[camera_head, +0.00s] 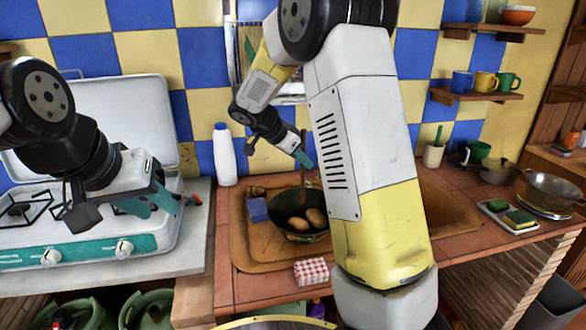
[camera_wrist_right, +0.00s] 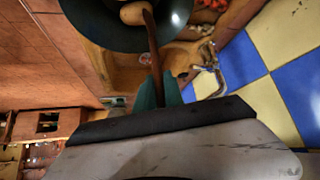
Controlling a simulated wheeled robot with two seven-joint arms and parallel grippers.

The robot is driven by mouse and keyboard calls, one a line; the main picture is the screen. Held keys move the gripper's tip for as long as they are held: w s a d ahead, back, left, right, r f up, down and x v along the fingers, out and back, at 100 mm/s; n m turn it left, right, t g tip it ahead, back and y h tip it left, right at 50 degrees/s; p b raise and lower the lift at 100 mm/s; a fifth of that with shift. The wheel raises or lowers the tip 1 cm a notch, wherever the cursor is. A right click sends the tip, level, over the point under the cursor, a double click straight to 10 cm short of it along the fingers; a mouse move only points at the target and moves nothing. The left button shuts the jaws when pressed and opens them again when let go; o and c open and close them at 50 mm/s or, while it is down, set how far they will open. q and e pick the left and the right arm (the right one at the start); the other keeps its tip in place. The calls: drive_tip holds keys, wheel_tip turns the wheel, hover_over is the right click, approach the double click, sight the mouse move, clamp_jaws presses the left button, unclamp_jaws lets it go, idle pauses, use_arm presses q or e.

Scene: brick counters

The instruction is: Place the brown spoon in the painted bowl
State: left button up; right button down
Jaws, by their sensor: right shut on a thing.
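The brown spoon (camera_head: 303,190) hangs upright from my right gripper (camera_head: 303,158), which is shut on its upper part. The spoon's lower end reaches down to the dark painted bowl (camera_head: 286,229), over its back edge area; whether it touches anything there I cannot tell. The bowl stands in the sink and holds brown potatoes (camera_head: 298,223). In the right wrist view the spoon (camera_wrist_right: 152,45) runs from the teal fingers (camera_wrist_right: 158,92) toward the bowl (camera_wrist_right: 105,38) and a potato. My left gripper (camera_head: 150,203) is in front of the stove, its teal fingers apart and empty.
A white bottle (camera_head: 224,155) stands left of the sink (camera_head: 243,258). A blue sponge (camera_head: 257,209) lies beside the bowl. My right arm hides the sink's middle. A pot and sponges are further right.

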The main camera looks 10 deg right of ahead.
sight(303, 184)
drive_tip(key=shift+d+f, duration=0.1)
drive_tip(key=shift+f, duration=1.75)
drive_tip(key=shift+f, duration=0.4)
drive_tip(key=c, duration=1.5)
unclamp_jaws()
drive_tip(key=shift+o, duration=0.3)
drive_tip(key=shift+w, duration=0.1)
